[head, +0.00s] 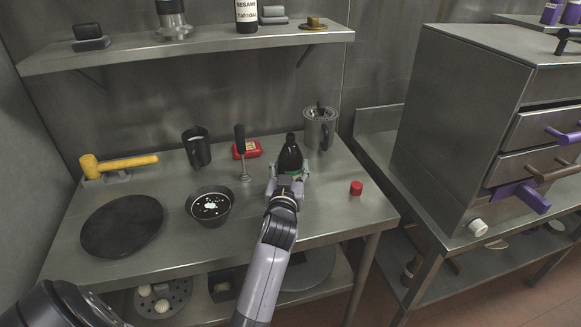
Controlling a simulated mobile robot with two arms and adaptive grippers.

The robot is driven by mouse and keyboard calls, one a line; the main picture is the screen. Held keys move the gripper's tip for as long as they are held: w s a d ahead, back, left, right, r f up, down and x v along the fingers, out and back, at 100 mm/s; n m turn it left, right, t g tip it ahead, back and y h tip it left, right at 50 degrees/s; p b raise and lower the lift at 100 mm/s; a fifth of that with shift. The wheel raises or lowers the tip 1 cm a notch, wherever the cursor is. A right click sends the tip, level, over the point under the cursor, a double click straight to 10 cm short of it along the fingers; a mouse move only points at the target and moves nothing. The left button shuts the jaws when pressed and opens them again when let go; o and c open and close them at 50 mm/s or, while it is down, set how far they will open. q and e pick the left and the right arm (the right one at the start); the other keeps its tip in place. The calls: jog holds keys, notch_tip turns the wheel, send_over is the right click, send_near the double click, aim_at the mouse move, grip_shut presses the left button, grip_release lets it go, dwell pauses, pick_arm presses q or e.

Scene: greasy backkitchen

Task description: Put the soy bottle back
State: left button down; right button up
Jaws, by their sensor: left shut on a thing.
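The soy bottle (290,157) is dark with a black top and a strip of green label low on its body. It stands upright at the right half of the steel table (330,215). My left gripper (287,180) is around its lower part from the front and shut on it. The gripper hides the bottle's base, so I cannot tell whether it touches the table. My right gripper is not in view.
A red cap (356,188) lies right of the bottle, and a metal pitcher (319,130) stands behind. A bowl (210,207), whisk (242,155), red box (247,149) and black mug (196,148) are left. The shelf (180,48) above holds a labelled bottle (246,15).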

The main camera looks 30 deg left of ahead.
pick_arm(q)
jog(key=shift+f, duration=0.15)
jog(key=c, duration=0.7)
grip_release()
